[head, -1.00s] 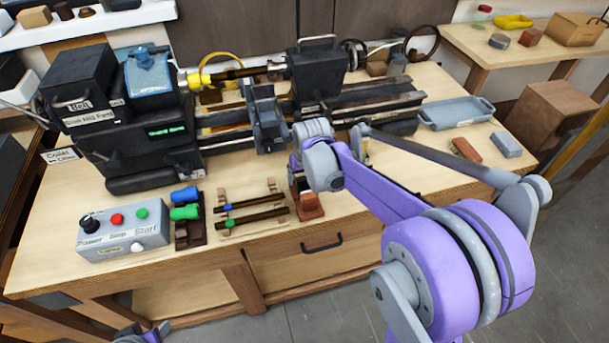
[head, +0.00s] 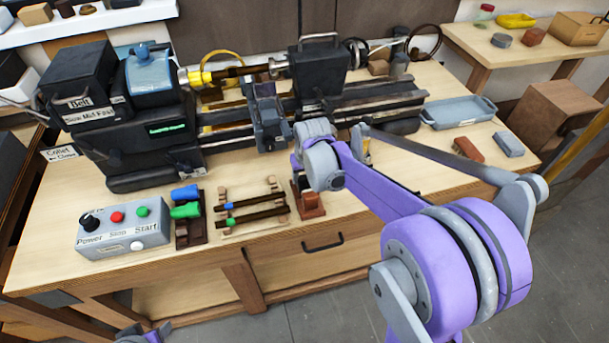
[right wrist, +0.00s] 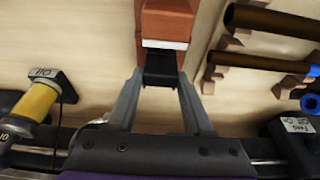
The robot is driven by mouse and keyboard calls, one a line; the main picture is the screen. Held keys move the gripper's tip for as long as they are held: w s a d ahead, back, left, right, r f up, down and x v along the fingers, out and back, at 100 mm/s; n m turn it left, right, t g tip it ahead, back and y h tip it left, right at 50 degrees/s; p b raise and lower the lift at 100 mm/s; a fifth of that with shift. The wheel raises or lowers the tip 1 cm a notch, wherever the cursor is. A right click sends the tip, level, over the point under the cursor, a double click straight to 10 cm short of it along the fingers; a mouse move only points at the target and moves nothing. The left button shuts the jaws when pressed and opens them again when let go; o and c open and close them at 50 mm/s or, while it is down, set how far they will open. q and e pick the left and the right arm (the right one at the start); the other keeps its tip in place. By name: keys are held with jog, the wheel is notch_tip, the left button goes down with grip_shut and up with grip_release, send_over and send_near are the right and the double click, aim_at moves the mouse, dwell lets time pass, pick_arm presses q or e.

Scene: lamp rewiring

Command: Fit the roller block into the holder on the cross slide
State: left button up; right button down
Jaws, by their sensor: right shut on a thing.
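My right gripper (right wrist: 158,88) is shut on a small dark block, which I take to be the roller block (right wrist: 160,68). The block has a pale strip at its far edge and sits against a red-brown stand (right wrist: 168,22); I cannot tell whether they touch. In the head view the stand (head: 309,204) is at the bench's front edge, below my right wrist, and the fingertips and block are largely hidden. The dark cross slide (head: 268,118) is on the lathe, behind and left of my wrist. Its holder is too small to make out.
Rods on a wooden rack (head: 252,211), blue and green handled pieces (head: 186,212) and a switch box (head: 124,235) stand to the left. A grey tray (head: 457,112), a brown block (head: 467,149) and a grey block (head: 508,144) lie to the right.

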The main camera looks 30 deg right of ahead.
aim_at(305, 177)
jog(key=shift+r+p, duration=1.65)
jog(key=shift+r, duration=1.9)
pick_arm(q)
jog(key=r, duration=0.1)
jog(key=w+r, duration=0.1)
jog(key=r, duration=0.1)
jog(key=w+r, duration=0.1)
jog(key=r, duration=0.1)
jog(key=shift+w, duration=0.2)
jog(key=shift+s+f, duration=0.1)
jog(key=shift+s, duration=0.1)
pick_arm(e)
jog(key=shift+s+f, duration=0.1)
jog(key=shift+s, duration=0.05)
